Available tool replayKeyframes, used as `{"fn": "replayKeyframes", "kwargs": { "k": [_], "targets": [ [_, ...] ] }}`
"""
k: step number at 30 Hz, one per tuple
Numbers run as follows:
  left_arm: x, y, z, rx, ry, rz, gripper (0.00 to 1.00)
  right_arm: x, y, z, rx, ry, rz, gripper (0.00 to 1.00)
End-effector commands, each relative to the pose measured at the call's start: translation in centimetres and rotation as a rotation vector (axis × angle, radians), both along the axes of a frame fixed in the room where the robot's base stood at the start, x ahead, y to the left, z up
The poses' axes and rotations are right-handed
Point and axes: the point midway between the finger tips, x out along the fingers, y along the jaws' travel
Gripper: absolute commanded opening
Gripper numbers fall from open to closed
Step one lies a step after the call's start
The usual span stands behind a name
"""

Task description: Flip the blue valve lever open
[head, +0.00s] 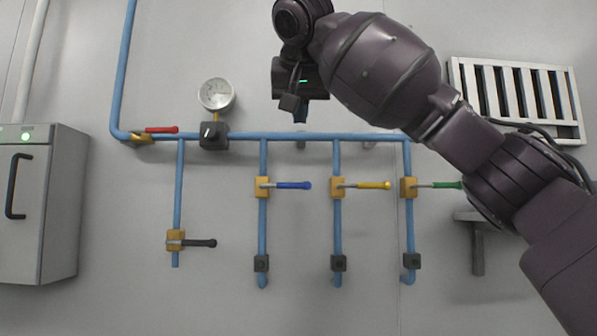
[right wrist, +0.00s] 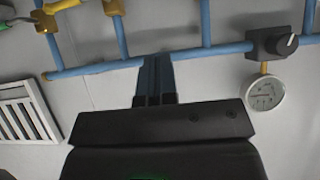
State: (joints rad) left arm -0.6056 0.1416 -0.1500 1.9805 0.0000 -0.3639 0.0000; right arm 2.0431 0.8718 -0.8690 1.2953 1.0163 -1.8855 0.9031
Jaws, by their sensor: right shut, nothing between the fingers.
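The blue valve lever (head: 293,185) sticks out horizontally to the right from its yellow valve block (head: 262,187). That block sits on a vertical blue pipe (head: 263,222) below the main horizontal pipe (head: 300,136). My right gripper (head: 300,115) is above the lever, apart from it, in front of the wall near the horizontal pipe. In the right wrist view its dark fingers (right wrist: 155,75) are together and empty, overlapping the horizontal pipe (right wrist: 100,68). The blue lever is not seen in that view. My left gripper is not in view.
Yellow (head: 373,185) and green (head: 447,185) levers stand to the right, red (head: 161,130) and black (head: 198,243) levers to the left. A gauge (head: 216,94) sits above a black knob (head: 213,136). A grey cabinet (head: 40,205) is at left, a vent (head: 517,97) at upper right.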

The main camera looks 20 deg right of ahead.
Motion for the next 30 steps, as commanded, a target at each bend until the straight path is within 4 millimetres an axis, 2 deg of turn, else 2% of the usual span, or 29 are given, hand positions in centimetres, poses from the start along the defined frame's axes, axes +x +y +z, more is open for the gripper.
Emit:
{"fn": "replayKeyframes", "kwargs": {
  "k": [8,13,30],
  "targets": [
    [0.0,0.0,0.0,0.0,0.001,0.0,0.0,0.1,0.0,-0.1,-0.001,0.0,0.001,0.0],
    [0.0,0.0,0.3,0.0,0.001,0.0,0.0,1.0,-0.3,-0.7,0.0,0.002,-0.001,0.0],
    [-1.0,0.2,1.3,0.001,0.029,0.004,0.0,8.3,-2.5,-6.2,-0.002,0.002,-0.001,0.0]
  ]
}}
